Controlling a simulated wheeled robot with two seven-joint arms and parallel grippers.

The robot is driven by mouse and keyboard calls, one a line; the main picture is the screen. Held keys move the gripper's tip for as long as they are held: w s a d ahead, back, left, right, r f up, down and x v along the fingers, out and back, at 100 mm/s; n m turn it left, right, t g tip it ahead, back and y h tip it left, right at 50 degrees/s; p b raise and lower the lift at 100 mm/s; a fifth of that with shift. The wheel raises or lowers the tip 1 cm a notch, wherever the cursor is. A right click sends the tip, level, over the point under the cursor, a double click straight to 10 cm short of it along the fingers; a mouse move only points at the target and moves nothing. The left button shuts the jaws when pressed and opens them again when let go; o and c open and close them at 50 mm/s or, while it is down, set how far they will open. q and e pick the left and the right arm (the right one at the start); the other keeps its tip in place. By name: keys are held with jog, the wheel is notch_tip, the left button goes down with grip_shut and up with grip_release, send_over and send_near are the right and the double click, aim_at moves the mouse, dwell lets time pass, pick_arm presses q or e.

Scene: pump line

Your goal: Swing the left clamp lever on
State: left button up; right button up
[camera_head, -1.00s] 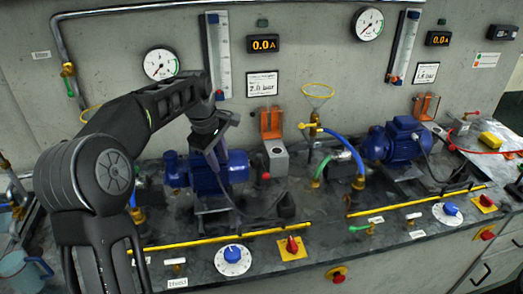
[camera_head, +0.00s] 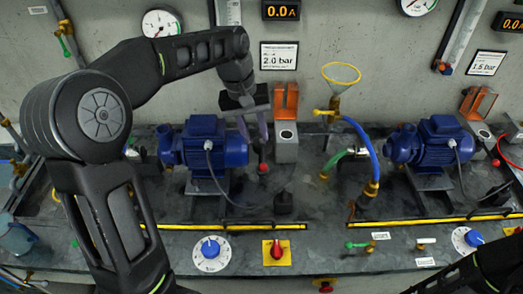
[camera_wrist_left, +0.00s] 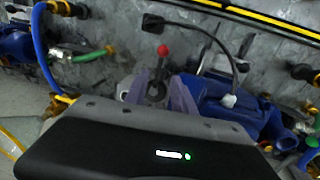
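A lever with a red ball knob (camera_head: 263,168), which looks like the left clamp lever, stands to the right of the left blue pump (camera_head: 212,143). In the left wrist view the red knob (camera_wrist_left: 163,50) shows just beyond my fingertips, its dark stem running down between the fingers. My left gripper (camera_head: 254,130) points down beside the pump, above the lever. Its two purple fingers (camera_wrist_left: 160,82) stand apart, one on each side of the stem; I cannot tell whether they touch it. My right gripper is not seen; only part of my right arm shows at the lower right.
A grey block (camera_head: 286,145) with an orange flap (camera_head: 286,97) stands close to the right of the gripper. A yellow rail (camera_head: 232,226) and blue dial (camera_head: 211,250) are at the front.

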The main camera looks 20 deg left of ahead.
aim_at(263, 159)
pick_arm(q)
jog(key=shift+w+d+f+p, duration=0.15)
jog(key=shift+d+f, duration=0.1)
jog(key=shift+f, duration=1)
jog(key=shift+w+d+f+p, duration=0.1)
jog(key=shift+d+f, duration=0.1)
jog(key=shift+f, duration=1.1)
jog(key=shift+w+d+f+p, duration=0.15)
jog(key=shift+d+f, duration=0.1)
jog(key=shift+f, duration=1)
jog(key=shift+s, duration=0.1)
jog(key=shift+c, duration=0.4)
grip_shut()
